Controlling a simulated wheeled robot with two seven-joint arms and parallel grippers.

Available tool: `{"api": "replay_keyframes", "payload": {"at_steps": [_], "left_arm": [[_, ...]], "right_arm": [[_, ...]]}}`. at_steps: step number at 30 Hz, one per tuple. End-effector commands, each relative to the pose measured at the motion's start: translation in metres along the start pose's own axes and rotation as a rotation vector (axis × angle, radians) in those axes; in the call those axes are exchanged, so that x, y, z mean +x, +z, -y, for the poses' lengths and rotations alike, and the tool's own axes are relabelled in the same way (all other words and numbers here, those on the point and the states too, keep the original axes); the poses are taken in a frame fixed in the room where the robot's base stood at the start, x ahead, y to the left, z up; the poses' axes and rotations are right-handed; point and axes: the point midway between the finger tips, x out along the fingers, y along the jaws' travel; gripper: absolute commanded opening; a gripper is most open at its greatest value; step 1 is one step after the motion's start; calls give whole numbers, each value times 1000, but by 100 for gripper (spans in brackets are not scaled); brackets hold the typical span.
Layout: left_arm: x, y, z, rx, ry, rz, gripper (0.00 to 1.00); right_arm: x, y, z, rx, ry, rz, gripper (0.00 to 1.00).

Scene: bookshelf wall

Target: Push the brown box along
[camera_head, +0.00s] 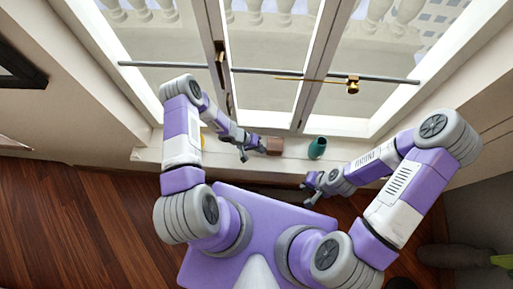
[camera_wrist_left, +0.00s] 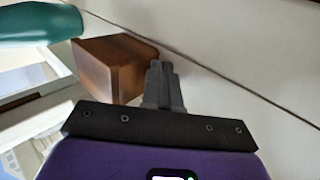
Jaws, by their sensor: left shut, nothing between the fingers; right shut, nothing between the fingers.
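The brown box (camera_head: 274,146) sits on the white window sill, left of the teal vase. It also shows in the left wrist view (camera_wrist_left: 112,68), at the upper left. My left gripper (camera_head: 247,154) is at the box's left side in the head view, shut and empty. In the left wrist view its fingertips (camera_wrist_left: 160,68) lie at the box's near edge and cover a little of it. I cannot tell whether they touch it. My right gripper (camera_head: 307,191) is shut and empty, in front of the sill, below the vase in the head view.
The teal vase (camera_head: 317,148) stands on the sill (camera_head: 293,165) to the right of the box, with a small gap between them. It also shows in the left wrist view (camera_wrist_left: 40,24). Window frames rise behind the sill. A small yellow thing (camera_head: 203,141) is partly hidden behind my left arm.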

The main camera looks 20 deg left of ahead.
Motion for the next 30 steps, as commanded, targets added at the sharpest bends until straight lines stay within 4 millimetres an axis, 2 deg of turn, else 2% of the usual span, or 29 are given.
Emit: {"api": "replay_keyframes", "payload": {"at_steps": [24,30], "left_arm": [[31,0,-38,1,0,1,0],[24,-1,-34,2,-1,-2,0]], "right_arm": [[10,0,-4,0,0,0,0],[13,0,-5,0,0,0,0]]}}
